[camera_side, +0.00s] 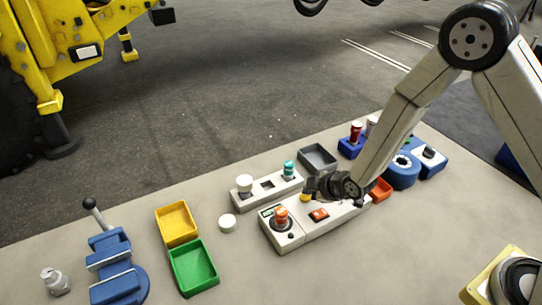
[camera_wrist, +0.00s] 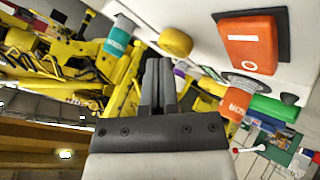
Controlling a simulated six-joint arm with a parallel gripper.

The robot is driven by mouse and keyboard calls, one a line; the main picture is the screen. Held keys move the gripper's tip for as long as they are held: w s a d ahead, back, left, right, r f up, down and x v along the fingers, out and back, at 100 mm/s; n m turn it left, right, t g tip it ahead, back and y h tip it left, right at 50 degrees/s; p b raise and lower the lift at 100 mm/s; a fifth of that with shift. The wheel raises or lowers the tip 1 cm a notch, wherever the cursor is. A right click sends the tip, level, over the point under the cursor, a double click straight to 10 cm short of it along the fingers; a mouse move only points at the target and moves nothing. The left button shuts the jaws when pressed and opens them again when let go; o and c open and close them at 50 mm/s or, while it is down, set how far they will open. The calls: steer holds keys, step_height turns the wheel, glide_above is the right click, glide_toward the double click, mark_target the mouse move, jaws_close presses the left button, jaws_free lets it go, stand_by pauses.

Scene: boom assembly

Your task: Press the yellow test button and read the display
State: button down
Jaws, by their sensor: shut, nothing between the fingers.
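The yellow test button (camera_side: 305,197) sits at the back edge of the light control box (camera_side: 312,234). It shows as a round yellow cap in the wrist view (camera_wrist: 175,41). My gripper (camera_side: 311,184) is low over the box, close beside the button. In the wrist view my gripper's dark fingers (camera_wrist: 158,65) are together, with nothing between them, and their tips point near the button. I cannot tell whether they touch it. A small green-framed display (camera_side: 267,212) is at the box's left end; its reading is too small to make out.
On the box are an orange plug (camera_side: 281,214) and an orange rocker switch (camera_side: 319,214). A socket strip (camera_side: 266,186) with white and teal plugs stands behind. Yellow (camera_side: 176,222) and green (camera_side: 193,268) trays and a blue vise (camera_side: 113,262) lie left. The front bench is clear.

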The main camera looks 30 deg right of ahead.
mark_target(308, 197)
steer(key=shift+f, duration=0.5)
stand_by(0.8)
steer(key=shift+r, duration=0.95)
steer(key=shift+r, duration=0.15)
steer(key=shift+r, duration=2.35)
steer(key=shift+d, duration=0.1)
